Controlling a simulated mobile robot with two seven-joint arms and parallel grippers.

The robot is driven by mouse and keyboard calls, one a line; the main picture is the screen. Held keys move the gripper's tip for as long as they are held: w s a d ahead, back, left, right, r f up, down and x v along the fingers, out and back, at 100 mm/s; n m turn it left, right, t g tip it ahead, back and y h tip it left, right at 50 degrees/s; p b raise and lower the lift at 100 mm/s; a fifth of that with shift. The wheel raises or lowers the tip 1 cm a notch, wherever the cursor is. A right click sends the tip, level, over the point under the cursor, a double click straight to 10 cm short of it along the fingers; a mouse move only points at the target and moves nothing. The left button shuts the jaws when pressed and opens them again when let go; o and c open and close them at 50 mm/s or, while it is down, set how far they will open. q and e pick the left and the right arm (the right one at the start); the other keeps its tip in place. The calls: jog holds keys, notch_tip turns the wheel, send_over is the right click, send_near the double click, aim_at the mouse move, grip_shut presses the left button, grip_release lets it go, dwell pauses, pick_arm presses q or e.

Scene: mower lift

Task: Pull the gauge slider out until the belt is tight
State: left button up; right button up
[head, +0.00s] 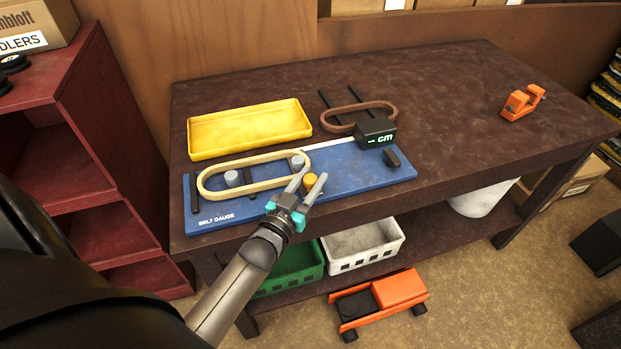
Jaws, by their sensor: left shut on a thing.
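A blue belt gauge board (350,175) lies on the bench. A tan belt (255,185) lies on it as a long loop around two grey pegs, a left peg (231,178) and a right peg (297,162). The loop's left end stands well clear of the left peg; its right end is near the right peg. My left gripper (314,174) reaches in from the front, shut on the yellow slider knob (310,182), which shows between its fingers. The black display (376,133) shows dashes and "cm". My right gripper is out of view.
A yellow tray (249,138) and a brown belt (330,127) on black rods lie behind the board. An orange tool (522,102) sits far right. The bench right of the board is clear. Green and white baskets (365,262) stand below.

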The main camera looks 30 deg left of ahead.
pick_arm(q)
grip_shut()
dwell(0.7)
jog(key=shift+w+d, duration=1.1)
jog(key=shift+w, duration=0.15)
jog(key=o, duration=0.9)
grip_release()
jog(key=shift+o, duration=0.2)
jog(key=shift+s, duration=0.1)
jog(key=s+d+p, duration=0.1)
jog(key=s, duration=1.4)
jog(key=shift+p, duration=0.3)
